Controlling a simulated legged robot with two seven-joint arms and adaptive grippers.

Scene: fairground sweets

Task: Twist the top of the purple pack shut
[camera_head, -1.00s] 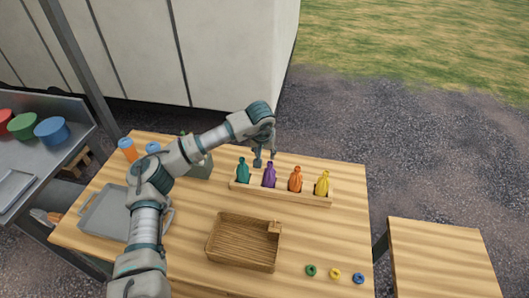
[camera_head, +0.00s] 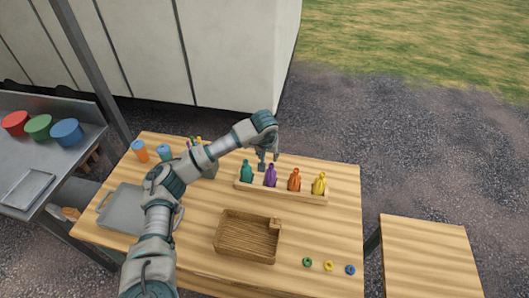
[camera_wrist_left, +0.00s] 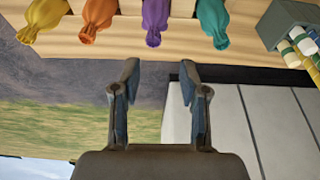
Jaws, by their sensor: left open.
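The purple pack (camera_head: 271,177) stands upright in a wooden rack (camera_head: 282,195), between a teal pack (camera_head: 247,173) and an orange pack (camera_head: 294,181). A yellow pack (camera_head: 319,185) stands at the right end. My left gripper (camera_head: 269,163) is open and empty, close to the purple pack's top. In the left wrist view the purple pack (camera_wrist_left: 155,18) hangs upside down in the picture, its gathered neck toward the gap between my two fingers (camera_wrist_left: 153,82). The fingers are apart from it. My right gripper is not in view.
A wooden tray (camera_head: 230,250) lies in front of the rack. Green, yellow and blue rings (camera_head: 328,266) lie at the table's front right. A grey tray (camera_head: 112,222) and cups (camera_head: 140,151) are at left. A grey holder (camera_wrist_left: 283,20) stands beside the teal pack.

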